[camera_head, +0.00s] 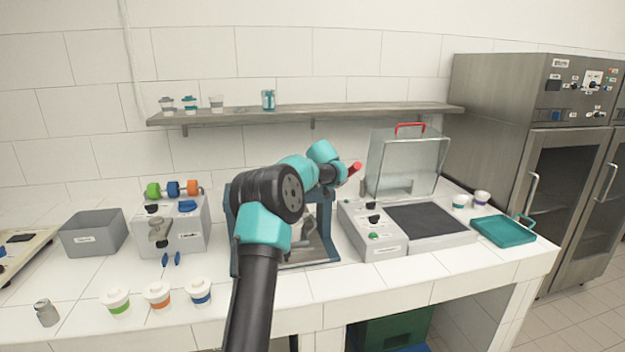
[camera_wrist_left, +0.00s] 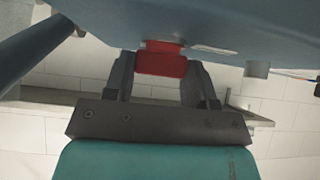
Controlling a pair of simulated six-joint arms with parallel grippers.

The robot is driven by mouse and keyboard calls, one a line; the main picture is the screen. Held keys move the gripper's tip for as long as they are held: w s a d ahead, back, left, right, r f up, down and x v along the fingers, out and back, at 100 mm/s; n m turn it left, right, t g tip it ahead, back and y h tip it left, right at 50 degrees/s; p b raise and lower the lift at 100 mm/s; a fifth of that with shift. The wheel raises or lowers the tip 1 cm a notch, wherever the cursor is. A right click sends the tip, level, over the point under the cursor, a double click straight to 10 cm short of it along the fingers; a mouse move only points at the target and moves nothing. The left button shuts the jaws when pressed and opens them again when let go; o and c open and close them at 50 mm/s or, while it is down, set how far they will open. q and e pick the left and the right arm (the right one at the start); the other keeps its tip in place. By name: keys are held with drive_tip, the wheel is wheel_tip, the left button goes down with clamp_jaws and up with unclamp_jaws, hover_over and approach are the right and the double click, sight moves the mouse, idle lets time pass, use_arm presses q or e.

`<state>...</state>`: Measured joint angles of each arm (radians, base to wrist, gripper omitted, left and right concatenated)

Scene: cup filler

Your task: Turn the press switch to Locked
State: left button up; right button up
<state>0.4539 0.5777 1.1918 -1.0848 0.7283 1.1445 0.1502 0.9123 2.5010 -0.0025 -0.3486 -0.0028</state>
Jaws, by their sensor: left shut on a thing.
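The press (camera_head: 326,250) is a dark blue frame at the middle of the counter, largely hidden behind my left arm. My left gripper (camera_head: 340,173) is at the upper right of the press. In the left wrist view, my left gripper (camera_wrist_left: 160,75) is shut on a red block (camera_wrist_left: 162,63), right against a blue-grey body (camera_wrist_left: 215,22). I cannot read a switch label there. A red tip (camera_head: 356,167) shows just beyond the fingers in the head view; I cannot tell if it is the same red part. My right gripper is not in view.
A machine with a raised clear lid (camera_head: 405,170) stands close to the right. A dispenser (camera_head: 185,232) with coloured knobs and a grey bin (camera_head: 92,236) are at left. Several lidded cups line the front edge. A shelf (camera_head: 350,112) runs above the press. A teal tray (camera_head: 503,232) lies far right.

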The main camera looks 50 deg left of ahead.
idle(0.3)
use_arm(q)
drive_tip(key=o, duration=0.9)
drive_tip(key=shift+o, duration=0.2)
drive_tip(key=v, duration=1.7)
drive_tip(key=shift+d, duration=0.25)
drive_tip(key=shift+r, duration=0.1)
